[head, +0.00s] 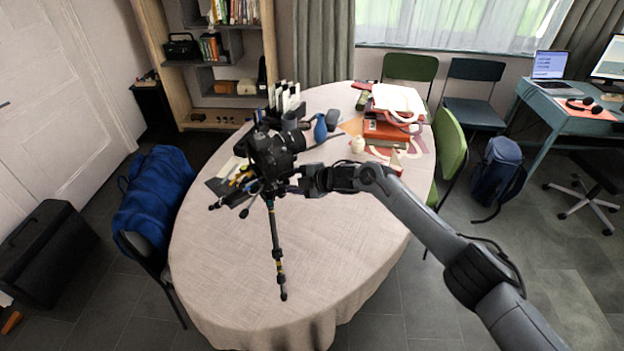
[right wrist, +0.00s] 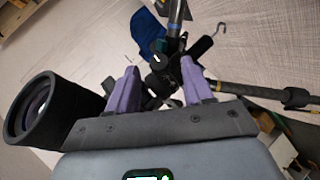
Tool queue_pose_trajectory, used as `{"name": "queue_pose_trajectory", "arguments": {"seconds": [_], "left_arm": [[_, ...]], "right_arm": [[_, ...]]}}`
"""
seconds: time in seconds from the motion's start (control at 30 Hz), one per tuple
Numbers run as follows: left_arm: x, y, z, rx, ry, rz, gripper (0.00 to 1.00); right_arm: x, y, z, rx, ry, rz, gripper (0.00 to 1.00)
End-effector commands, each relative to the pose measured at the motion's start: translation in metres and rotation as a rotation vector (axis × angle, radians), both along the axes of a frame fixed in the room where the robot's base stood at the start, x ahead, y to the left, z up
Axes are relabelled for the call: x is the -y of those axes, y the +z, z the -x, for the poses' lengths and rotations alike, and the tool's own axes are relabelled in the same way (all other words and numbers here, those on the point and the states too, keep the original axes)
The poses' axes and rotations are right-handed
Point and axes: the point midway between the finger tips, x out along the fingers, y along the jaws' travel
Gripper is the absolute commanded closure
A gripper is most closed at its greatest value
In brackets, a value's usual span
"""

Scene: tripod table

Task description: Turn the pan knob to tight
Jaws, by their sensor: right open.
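A black camera (head: 272,153) sits on a small tripod (head: 275,240) standing on the table. My right gripper (head: 290,184) reaches in from the right, at the tripod head just below the camera. In the right wrist view, its two purple fingers (right wrist: 160,90) are open, one on each side of small black knobs and joints of the tripod head (right wrist: 160,76). I cannot tell for certain which knob is the pan knob, or whether the fingers touch it. The camera's lens (right wrist: 32,108) shows at the left of that view. My left gripper is not in view.
The oval table (head: 330,280) has free room in front and to the right of the tripod.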

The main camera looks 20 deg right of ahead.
Motion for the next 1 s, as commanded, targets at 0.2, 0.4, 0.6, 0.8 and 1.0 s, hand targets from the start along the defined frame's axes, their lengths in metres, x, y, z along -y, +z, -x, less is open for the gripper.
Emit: {"name": "queue_pose_trajectory", "arguments": {"seconds": [0.2,0.4,0.6,0.8,1.0], "left_arm": [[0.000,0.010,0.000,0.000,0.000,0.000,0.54],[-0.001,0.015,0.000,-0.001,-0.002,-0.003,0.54],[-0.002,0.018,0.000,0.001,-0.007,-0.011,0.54],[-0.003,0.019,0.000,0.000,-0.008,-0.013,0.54],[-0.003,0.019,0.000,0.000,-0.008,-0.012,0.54]], "right_arm": [[0.016,0.014,0.020,0.000,0.000,0.003,0.49],[0.032,0.028,0.042,-0.001,-0.002,0.005,0.49],[0.044,0.039,0.059,-0.001,-0.002,0.003,0.49],[0.050,0.044,0.068,-0.001,-0.001,0.003,0.49],[0.050,0.045,0.069,-0.001,0.000,0.003,0.49]]}}
